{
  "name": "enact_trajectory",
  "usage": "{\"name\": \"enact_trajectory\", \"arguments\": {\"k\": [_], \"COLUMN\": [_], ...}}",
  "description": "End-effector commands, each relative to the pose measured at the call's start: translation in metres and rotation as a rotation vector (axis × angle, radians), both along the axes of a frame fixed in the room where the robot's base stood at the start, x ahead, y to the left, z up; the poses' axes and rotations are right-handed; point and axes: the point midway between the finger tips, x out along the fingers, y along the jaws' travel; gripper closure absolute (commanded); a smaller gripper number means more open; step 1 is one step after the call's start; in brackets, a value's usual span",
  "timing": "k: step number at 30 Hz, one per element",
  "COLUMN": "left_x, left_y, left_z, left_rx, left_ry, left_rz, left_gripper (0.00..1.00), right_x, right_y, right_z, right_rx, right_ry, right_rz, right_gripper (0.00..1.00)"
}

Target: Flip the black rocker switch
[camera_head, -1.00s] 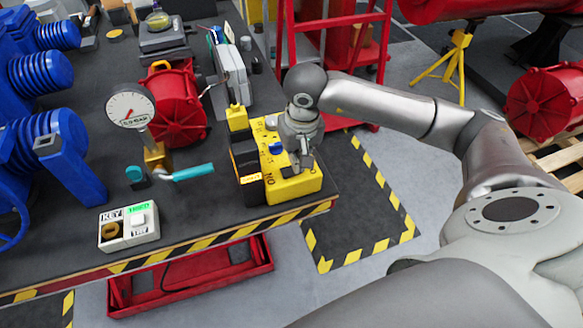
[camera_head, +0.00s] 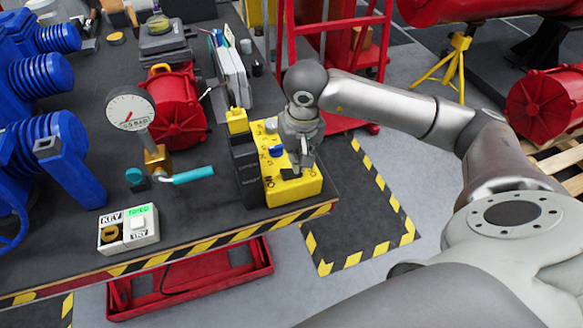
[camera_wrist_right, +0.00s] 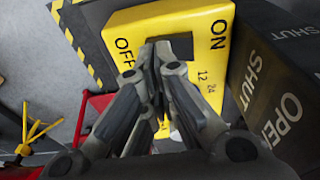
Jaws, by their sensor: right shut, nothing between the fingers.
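The yellow control box (camera_head: 295,188) stands at the right front corner of the workbench. In the wrist view its top (camera_wrist_right: 215,50) reads OFF and ON. The black rocker switch (camera_head: 288,174) lies in the top of this box, near my right gripper (camera_head: 303,167). In the wrist view the gripper's shut fingers (camera_wrist_right: 161,60) cover most of the switch area between the two labels. Whether the fingertips touch the switch, and which way it is tipped, I cannot tell. My right gripper holds nothing. My left gripper is not in view.
A black indicator box (camera_head: 246,170) marked OPEN and SHUT adjoins the yellow box. A blue knob (camera_head: 277,151) is behind the switch. A gauge (camera_head: 131,108), a teal-handled valve (camera_head: 190,175) and a key box (camera_head: 128,230) stand left. Bare bench lies between.

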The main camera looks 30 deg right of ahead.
Motion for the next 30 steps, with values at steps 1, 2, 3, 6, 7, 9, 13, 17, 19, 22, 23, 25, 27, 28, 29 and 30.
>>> {"name": "enact_trajectory", "arguments": {"k": [1,2,3,6,7,9,13,17,19,22,23,25,27,28,29,30], "left_x": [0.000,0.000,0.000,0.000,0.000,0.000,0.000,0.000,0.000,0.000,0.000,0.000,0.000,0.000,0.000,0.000], "left_y": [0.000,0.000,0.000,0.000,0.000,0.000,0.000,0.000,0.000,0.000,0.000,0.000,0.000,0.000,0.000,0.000], "left_z": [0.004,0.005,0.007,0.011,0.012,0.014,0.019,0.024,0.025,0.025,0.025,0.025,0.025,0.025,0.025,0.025], "left_rx": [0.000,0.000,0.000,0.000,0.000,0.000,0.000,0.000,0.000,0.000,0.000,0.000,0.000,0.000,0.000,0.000], "left_ry": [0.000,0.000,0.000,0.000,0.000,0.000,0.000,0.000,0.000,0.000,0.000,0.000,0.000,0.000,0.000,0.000], "left_rz": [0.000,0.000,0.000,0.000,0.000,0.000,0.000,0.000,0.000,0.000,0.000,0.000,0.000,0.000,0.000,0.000], "left_gripper": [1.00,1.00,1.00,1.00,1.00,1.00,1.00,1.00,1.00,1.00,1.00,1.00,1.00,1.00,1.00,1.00], "right_x": [0.000,0.000,0.000,0.000,0.000,0.000,0.000,0.000,0.000,0.000,-0.001,0.000,0.000,0.000,0.000,0.000], "right_y": [0.000,0.000,0.000,0.000,0.000,0.000,0.000,0.000,0.000,0.000,0.000,0.000,0.000,0.000,0.000,0.000], "right_z": [0.007,0.009,0.012,0.020,0.023,0.028,0.039,0.049,0.052,0.053,0.053,0.053,0.053,0.053,0.053,0.053], "right_rx": [0.000,0.000,-0.001,-0.001,-0.001,-0.001,0.000,-0.001,-0.001,0.000,0.000,0.000,0.000,0.000,0.000,0.000], "right_ry": [-0.001,0.000,0.000,0.000,-0.001,-0.001,0.000,0.000,0.001,0.002,0.002,0.002,0.002,0.002,0.002,0.002], "right_rz": [0.000,0.000,0.000,0.000,0.000,0.000,0.000,0.000,0.000,0.000,0.000,0.000,0.000,0.000,0.000,0.000], "right_gripper": [1.00,1.00,1.00,1.00,1.00,1.00,1.00,1.00,1.00,1.00,1.00,1.00,1.00,1.00,1.00,1.00]}}
